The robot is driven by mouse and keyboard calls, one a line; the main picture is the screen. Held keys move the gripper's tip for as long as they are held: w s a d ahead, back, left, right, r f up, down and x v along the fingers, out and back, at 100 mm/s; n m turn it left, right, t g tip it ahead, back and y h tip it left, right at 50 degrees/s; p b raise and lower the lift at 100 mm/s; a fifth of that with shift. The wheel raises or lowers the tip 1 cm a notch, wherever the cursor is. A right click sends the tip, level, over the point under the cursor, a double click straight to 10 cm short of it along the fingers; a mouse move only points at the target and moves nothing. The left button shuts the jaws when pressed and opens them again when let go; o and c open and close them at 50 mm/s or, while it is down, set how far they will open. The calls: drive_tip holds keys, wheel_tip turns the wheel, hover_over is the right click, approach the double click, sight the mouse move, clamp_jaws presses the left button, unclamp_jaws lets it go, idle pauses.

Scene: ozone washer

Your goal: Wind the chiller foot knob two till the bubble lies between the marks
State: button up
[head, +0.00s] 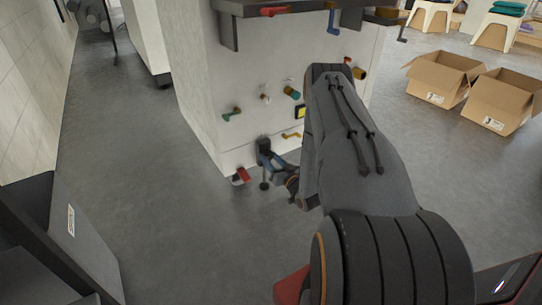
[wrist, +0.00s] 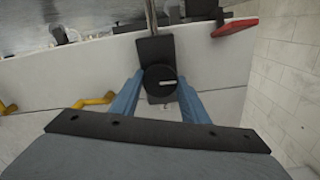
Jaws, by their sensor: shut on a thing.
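The black round knob (wrist: 160,78) with a white mark line sits on a dark block between the two blue fingers of my gripper (wrist: 161,90) in the wrist view. My gripper is shut on this knob. In the head view my gripper (head: 268,158) is low on the white cabinet front, at the dark knob block (head: 264,144). A thin foot rod with a dark pad (head: 264,184) hangs below it. A small yellow-green window in a dark frame (head: 300,112) is on the cabinet, partly beside my arm. No bubble or marks can be made out in it.
The white cabinet (head: 200,80) carries several coloured handles, including a green one (head: 231,113) and a yellow one (head: 291,135). A red pedal (head: 241,175) is near the floor, left of my gripper. Cardboard boxes (head: 440,82) stand at right.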

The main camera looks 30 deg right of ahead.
drive_tip(key=m+p, duration=0.3)
drive_tip(key=m, duration=0.2)
drive_tip(key=shift+s+a+m, duration=0.1)
drive_tip(key=shift+m, duration=0.2)
drive_tip(key=m+p, duration=0.1)
drive_tip(key=m, duration=0.4)
drive_tip(key=shift+m+p, duration=0.3)
drive_tip(key=shift+p, duration=0.05)
drive_tip(key=shift+f, duration=0.1)
drive_tip(key=o, duration=1.1)
drive_tip(key=s+p, duration=0.2)
drive_tip(key=s, duration=0.5)
drive_tip(key=shift+s+p, duration=0.35)
drive_tip(key=shift+p, duration=0.05)
